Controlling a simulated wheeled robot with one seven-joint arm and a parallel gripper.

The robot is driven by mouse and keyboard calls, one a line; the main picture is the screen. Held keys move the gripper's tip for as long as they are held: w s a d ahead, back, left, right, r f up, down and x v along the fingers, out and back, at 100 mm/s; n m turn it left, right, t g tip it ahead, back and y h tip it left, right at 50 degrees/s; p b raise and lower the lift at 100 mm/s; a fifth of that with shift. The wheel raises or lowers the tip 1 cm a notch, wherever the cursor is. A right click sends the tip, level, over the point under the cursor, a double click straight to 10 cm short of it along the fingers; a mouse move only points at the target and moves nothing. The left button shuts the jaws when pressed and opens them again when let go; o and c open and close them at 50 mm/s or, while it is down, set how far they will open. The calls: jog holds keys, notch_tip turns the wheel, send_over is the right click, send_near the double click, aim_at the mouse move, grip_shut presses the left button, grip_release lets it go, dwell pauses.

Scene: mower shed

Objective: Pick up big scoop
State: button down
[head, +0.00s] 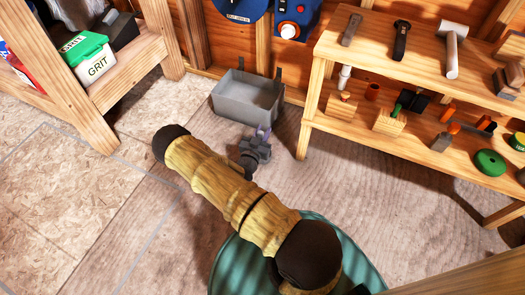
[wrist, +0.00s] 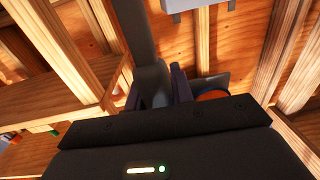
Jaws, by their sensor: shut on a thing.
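My gripper (head: 261,134) is low over the floor in the head view, just in front of the grey bin (head: 232,104). In the wrist view its purple-grey fingers (wrist: 158,82) are shut on a dark grey piece, which I take to be the big scoop (wrist: 134,30). A long straight part of it runs up from between the fingers to the picture's top edge, so its far end is out of view. In the head view I cannot make out the scoop apart from the gripper.
A wooden shelf unit (head: 390,72) with tools, blocks and a green disc (head: 490,162) stands at the right. A wooden bench at the left holds a white GRIT tub (head: 92,62). The floor (head: 60,200) at the left is clear.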

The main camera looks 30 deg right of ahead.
jog(key=shift+r, duration=0.3)
notch_tip(320, 180, up, 9)
jog(key=p, duration=0.6)
jog(key=shift+r+p, duration=0.2)
jog(key=shift+p, duration=0.1)
dwell(0.3)
dwell(0.7)
